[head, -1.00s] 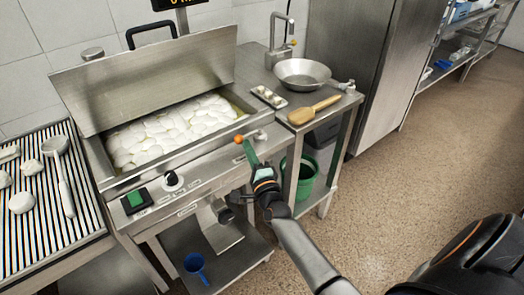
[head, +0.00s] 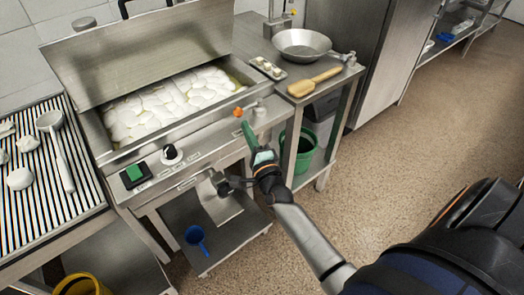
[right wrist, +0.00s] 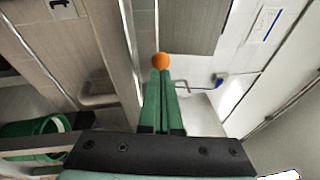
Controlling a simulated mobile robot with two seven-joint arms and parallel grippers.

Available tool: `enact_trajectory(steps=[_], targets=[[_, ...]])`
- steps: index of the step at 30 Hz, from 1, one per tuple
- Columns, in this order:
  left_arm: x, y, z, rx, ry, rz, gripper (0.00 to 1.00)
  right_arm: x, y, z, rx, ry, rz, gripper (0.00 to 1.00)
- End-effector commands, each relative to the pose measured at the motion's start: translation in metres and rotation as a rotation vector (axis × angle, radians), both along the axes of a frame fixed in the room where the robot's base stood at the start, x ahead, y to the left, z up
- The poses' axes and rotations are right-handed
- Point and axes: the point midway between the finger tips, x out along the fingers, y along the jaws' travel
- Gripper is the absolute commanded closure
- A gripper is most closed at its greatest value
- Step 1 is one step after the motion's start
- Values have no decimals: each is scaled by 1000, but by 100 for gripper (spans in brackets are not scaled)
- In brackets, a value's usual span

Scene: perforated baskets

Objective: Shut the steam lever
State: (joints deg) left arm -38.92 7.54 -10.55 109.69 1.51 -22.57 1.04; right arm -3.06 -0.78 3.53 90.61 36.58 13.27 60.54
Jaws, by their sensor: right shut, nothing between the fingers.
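The steam lever, a thin metal rod with an orange ball end (head: 238,112), sticks out at the front right of the steel cooker (head: 225,120). Its ball points left in the head view. My right gripper (head: 243,123) has its green fingers pressed together, with their tips just below the ball. In the right wrist view, the orange ball (right wrist: 160,60) shows right beyond the shut fingertips (right wrist: 160,73). I cannot tell whether they touch. My left gripper is not in view.
The cooker's open basin holds white pieces, with its lid (head: 140,52) raised behind. A black knob (head: 170,153) and green switch (head: 134,174) are on the front panel. A side table holds a pan (head: 301,43) and a wooden brush (head: 314,82). The floor at right is clear.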

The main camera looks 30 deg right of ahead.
Motion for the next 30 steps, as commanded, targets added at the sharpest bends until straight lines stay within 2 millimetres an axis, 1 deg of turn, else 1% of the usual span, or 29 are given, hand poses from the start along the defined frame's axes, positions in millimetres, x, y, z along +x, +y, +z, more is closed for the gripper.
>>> enact_trajectory(steps=[1,6,12,15,18,25,26,28,29,30], targets=[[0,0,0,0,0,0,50,-13,1,-4,1,4,-1,100],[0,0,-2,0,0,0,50,-47,6,-9,1,3,-7,100],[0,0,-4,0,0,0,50,-77,10,-13,-1,2,-10,100],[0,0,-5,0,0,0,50,-86,11,-13,-1,0,-11,100],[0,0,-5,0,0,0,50,-90,12,-13,-1,-1,-12,100],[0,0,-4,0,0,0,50,-92,14,-14,-14,7,-8,100],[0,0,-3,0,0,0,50,-93,16,-15,-33,19,0,100],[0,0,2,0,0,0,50,-97,27,-21,-127,76,36,100],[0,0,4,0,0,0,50,-100,34,-26,-190,113,61,100],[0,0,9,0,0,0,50,-106,45,-33,-293,171,105,100]])
